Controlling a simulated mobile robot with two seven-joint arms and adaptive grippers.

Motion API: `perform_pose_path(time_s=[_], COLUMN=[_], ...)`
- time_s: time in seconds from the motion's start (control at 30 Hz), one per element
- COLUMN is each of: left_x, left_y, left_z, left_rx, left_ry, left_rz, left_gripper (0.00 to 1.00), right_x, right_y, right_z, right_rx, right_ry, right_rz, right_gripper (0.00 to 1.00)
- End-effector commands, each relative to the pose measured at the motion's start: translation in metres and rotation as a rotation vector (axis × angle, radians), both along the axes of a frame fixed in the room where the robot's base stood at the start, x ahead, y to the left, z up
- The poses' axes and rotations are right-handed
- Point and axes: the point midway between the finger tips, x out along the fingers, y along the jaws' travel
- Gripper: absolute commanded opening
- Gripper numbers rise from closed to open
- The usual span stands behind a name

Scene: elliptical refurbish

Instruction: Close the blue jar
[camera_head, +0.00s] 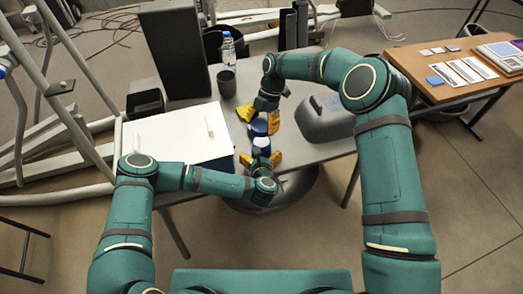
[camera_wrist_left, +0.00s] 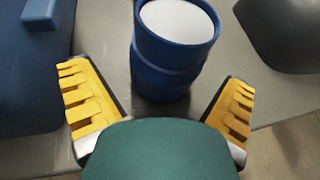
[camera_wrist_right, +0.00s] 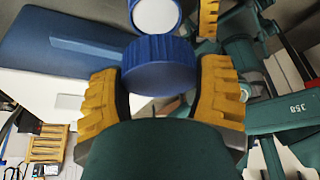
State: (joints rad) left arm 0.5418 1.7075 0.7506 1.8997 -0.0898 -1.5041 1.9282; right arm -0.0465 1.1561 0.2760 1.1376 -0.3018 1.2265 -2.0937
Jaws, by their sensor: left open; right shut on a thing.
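The blue jar (camera_head: 261,144) stands upright on the grey table near its front edge, its round top showing white. In the left wrist view the jar (camera_wrist_left: 170,75) is between and slightly beyond the spread yellow fingers of my left gripper (camera_wrist_left: 157,88), with gaps on both sides. My right gripper (camera_head: 259,115) is shut on a ribbed blue lid (camera_wrist_right: 160,65), held on the far side of the jar in the head view.
A white-topped blue box (camera_head: 165,138) lies left of the jar. A grey domed object (camera_head: 325,118) stands to the right. A water bottle (camera_head: 228,48) and a dark cup (camera_head: 227,84) are farther back. A wooden side table (camera_head: 425,75) with cards stands at right.

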Motion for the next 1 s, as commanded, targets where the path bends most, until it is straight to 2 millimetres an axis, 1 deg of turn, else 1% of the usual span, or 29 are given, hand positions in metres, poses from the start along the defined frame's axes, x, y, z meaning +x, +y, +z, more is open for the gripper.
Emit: perform_pose_path(time_s=[0.03, 0.1, 0.23, 0.37, 0.63, 0.67, 0.7, 0.77, 0.8, 0.83, 0.9, 1.0], left_x=[0.007, 0.015, 0.025, 0.029, 0.029, 0.029, 0.029, 0.029, 0.029, 0.029, 0.029, 0.029], left_y=[0.000, 0.000, 0.001, 0.001, 0.001, 0.001, 0.001, 0.001, 0.001, 0.001, 0.001, 0.001], left_z=[-0.003, -0.006, -0.010, -0.012, -0.012, -0.012, -0.012, -0.012, -0.012, -0.012, -0.012, -0.012], left_rx=[0.000, 0.001, 0.001, 0.001, 0.000, 0.000, 0.000, 0.000, 0.000, 0.000, 0.000, 0.000], left_ry=[-0.001, -0.001, 0.000, 0.000, 0.001, 0.001, 0.001, 0.001, 0.001, 0.001, 0.001, 0.001], left_rz=[0.001, 0.000, -0.001, 0.000, -0.001, -0.001, -0.001, -0.001, -0.001, -0.001, -0.001, -0.001], left_gripper=[1.00, 1.00, 1.00, 1.00, 1.00, 0.93, 0.79, 0.58, 0.44, 0.33, 0.30, 0.29], right_x=[0.000, 0.000, 0.000, 0.000, 0.000, 0.000, 0.000, 0.000, 0.000, 0.000, 0.000, 0.000], right_y=[0.000, 0.000, 0.000, 0.000, 0.000, 0.000, 0.000, 0.000, 0.000, 0.000, 0.000, 0.000], right_z=[0.000, 0.000, 0.000, 0.000, 0.000, 0.000, 0.000, 0.000, 0.000, 0.000, 0.000, 0.000], right_rx=[0.000, 0.000, 0.000, 0.000, 0.000, 0.000, 0.000, 0.000, 0.000, 0.000, 0.000, 0.000], right_ry=[0.000, 0.000, 0.000, 0.000, 0.000, 0.000, 0.000, 0.000, 0.000, 0.000, 0.000, 0.000], right_rz=[0.000, 0.000, 0.000, 0.000, 0.000, 0.000, 0.000, 0.000, 0.000, 0.000, 0.000, 0.000], right_gripper=[0.45, 0.45, 0.45, 0.45, 0.45, 0.45, 0.45, 0.45, 0.45, 0.45, 0.45, 0.45])
